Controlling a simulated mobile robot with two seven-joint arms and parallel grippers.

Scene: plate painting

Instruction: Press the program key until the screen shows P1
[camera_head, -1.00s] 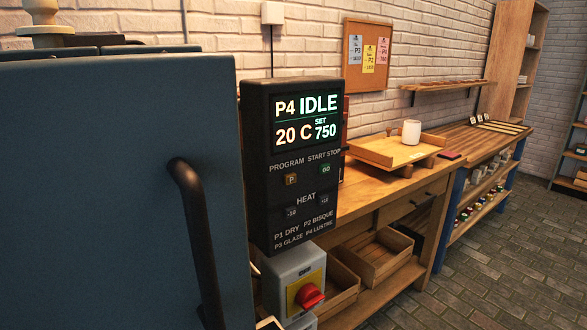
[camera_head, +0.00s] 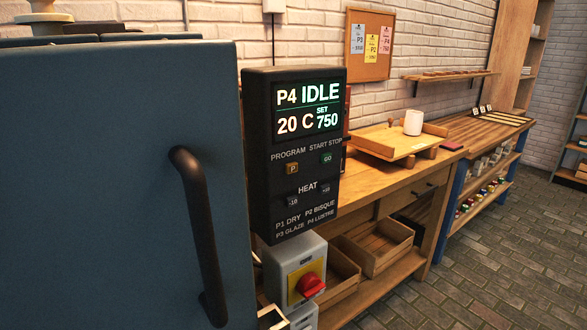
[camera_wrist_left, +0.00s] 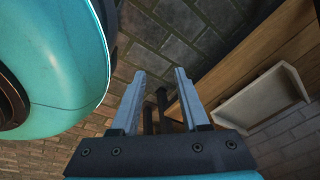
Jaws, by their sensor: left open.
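The dark control panel (camera_head: 257,190) faces me beside the blue kiln door in the head view. Its lit screen (camera_head: 308,108) reads P4 IDLE, 20 C, SET 750. The orange program key (camera_head: 292,168), marked P, sits below the screen at the left. The green GO key (camera_head: 326,158) is to its right, with two small HEAT keys below. My left gripper (camera_wrist_left: 160,88) is open and empty in the left wrist view, with floor and wooden furniture beyond it. No finger is seen touching the program key. My right gripper is in neither view.
The blue door (camera_head: 110,190) with its black handle (camera_head: 196,230) fills the left. A grey switch box (camera_head: 279,263) with a red knob (camera_head: 310,285) is below the panel. A wooden bench (camera_head: 385,190) with a tray and white cup stands behind at the right.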

